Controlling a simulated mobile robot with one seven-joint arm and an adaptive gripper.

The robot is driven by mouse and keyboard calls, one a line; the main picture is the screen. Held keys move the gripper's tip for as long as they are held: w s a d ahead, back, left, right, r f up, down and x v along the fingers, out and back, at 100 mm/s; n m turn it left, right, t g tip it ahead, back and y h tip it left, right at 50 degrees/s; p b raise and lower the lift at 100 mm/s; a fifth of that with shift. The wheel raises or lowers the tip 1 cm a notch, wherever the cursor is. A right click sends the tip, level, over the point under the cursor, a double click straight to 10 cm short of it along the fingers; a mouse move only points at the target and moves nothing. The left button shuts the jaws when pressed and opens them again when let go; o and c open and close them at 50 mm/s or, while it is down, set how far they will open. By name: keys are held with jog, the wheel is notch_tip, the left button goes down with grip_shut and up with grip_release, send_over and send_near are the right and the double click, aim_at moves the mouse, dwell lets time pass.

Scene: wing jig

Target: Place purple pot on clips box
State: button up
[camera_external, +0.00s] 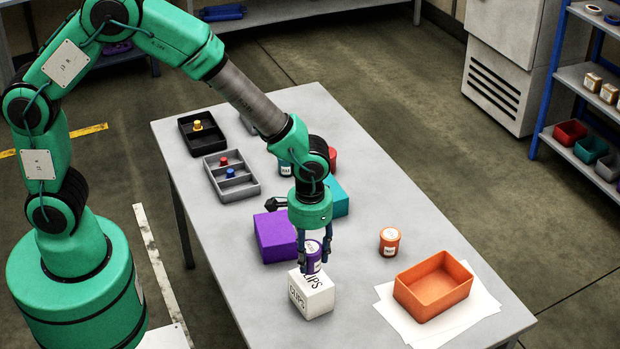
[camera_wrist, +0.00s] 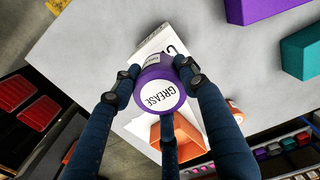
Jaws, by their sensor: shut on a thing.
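The purple pot (camera_external: 313,257), with a white label, is between the fingers of my gripper (camera_external: 315,254). In the wrist view, the purple pot (camera_wrist: 158,92) reads GREASE and my gripper (camera_wrist: 158,82) is shut around it. The white clips box (camera_external: 311,295), marked CLIPS, stands on the table directly below the pot. The clips box (camera_wrist: 162,42) also shows behind the pot in the wrist view. The pot's base is at or just above the box top; I cannot tell whether they touch.
A purple block (camera_external: 274,237) stands just left of the gripper, with a teal block (camera_external: 337,200) behind. An orange pot (camera_external: 389,241) and an orange bin (camera_external: 433,287) on white paper are to the right. Grey (camera_external: 232,186) and black (camera_external: 203,140) trays lie at the far left. The table's front is clear.

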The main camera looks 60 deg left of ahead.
aim_at(311, 263)
jog(key=shift+w+f+b, duration=0.15)
jog(key=shift+f+b, duration=0.2)
jog(key=shift+f, duration=1.4)
jog(key=shift+f, duration=0.15)
jog(key=o, duration=1.2)
jog(key=shift+o, duration=0.2)
notch_tip(311, 263, up, 12)
jog(key=shift+r+p, duration=0.15)
jog(key=shift+p, duration=0.75)
